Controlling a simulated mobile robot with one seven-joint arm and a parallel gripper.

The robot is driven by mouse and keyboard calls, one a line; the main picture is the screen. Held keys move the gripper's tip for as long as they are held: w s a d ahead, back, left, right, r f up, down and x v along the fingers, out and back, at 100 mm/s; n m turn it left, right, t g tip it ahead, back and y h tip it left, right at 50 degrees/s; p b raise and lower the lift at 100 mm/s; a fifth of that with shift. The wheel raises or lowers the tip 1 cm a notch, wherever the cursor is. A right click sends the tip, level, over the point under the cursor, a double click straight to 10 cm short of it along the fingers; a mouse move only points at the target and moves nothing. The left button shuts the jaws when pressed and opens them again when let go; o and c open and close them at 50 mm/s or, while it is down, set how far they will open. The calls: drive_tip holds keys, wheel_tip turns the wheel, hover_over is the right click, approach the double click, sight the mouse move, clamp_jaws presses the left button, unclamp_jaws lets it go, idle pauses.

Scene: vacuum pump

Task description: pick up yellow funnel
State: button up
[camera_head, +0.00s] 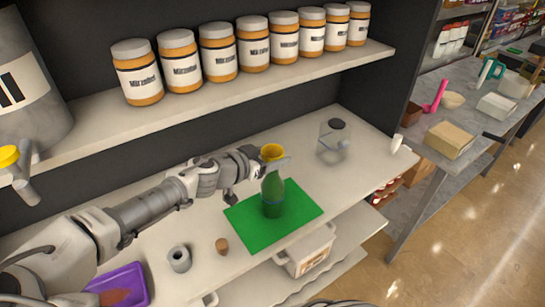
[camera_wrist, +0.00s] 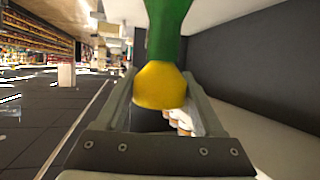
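The yellow funnel (camera_head: 271,152) sits on top of a green bottle (camera_head: 273,194), wide end up. The bottle stands upright on a green mat (camera_head: 245,236) on the counter. My gripper (camera_head: 264,167) is level with the funnel, reaching in from the left in the head view. In the wrist view, the funnel (camera_wrist: 160,86) is between the two spread fingers, and the green bottle (camera_wrist: 165,28) shows above it. The fingers look open around the funnel. Whether either finger touches it is hard to tell.
A clear jar with a dark lid (camera_head: 334,140) stands to the right. A grey ring (camera_head: 179,259), a brown cork (camera_head: 222,245) and a purple tray (camera_head: 122,286) lie nearer me. A shelf (camera_head: 150,115) with several labelled jars runs above the counter.

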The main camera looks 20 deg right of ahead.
drive_tip(key=c, duration=0.7)
drive_tip(key=shift+r, duration=0.15)
